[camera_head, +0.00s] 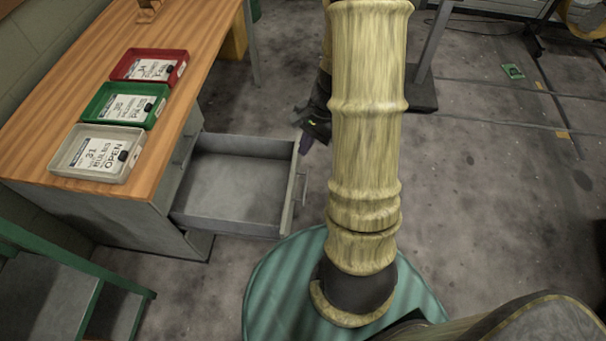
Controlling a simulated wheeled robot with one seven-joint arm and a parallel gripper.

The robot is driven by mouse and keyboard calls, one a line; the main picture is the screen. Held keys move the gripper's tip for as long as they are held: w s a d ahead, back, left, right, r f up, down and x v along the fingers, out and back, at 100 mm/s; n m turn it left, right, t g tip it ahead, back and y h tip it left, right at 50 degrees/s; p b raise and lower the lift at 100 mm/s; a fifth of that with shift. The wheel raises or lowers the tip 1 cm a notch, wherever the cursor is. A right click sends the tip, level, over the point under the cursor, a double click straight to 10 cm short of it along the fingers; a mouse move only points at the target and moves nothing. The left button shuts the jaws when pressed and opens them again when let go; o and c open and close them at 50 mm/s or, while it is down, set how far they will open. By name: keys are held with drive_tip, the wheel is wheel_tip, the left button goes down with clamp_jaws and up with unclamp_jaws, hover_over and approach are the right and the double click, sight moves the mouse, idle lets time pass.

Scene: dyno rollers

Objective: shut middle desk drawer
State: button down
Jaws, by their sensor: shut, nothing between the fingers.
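The desk (160,60) has a wooden top and grey sides, at the left of the picture. One grey drawer (235,182) is pulled out of it to the right, and its inside looks empty. A handle (301,189) shows on its front panel. I cannot tell for certain from this angle whether it is the middle drawer. My gripper (306,141) is beside the top right corner of the drawer front, shut and empty, partly hidden behind my arm. I cannot tell whether it touches the drawer front.
Red (150,67), green (124,105) and grey (97,154) trays with papers stand on the desk top. A green-framed thing (100,290) is at the lower left. A dark-based post (424,95) stands behind my arm. The floor at the right is mostly clear.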

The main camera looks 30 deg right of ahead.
drive_tip(key=w+d+f+m+t+y+b, duration=0.1)
drive_tip(key=d+f+m+t+b, duration=0.1)
drive_tip(key=d+f+m, duration=0.4)
drive_tip(key=w+d+f+m+t+y+b, duration=0.2)
drive_tip(key=d+f+m, duration=0.4)
drive_tip(key=f, duration=0.7)
drive_tip(key=d+t+b, duration=0.1)
drive_tip(key=d+b, duration=0.1)
drive_tip(key=shift+w+f+m+b, duration=0.25)
drive_tip(key=shift+f+m+b, duration=0.05)
drive_tip(key=shift+b, duration=0.05)
drive_tip(key=shift+a, duration=0.1)
drive_tip(key=b, duration=0.2)
hover_over(306, 178)
wheel_tip(306, 178, down, 7)
drive_tip(key=shift+f, duration=0.1)
drive_tip(key=shift+w+a, duration=0.25)
drive_tip(key=shift+a, duration=0.1)
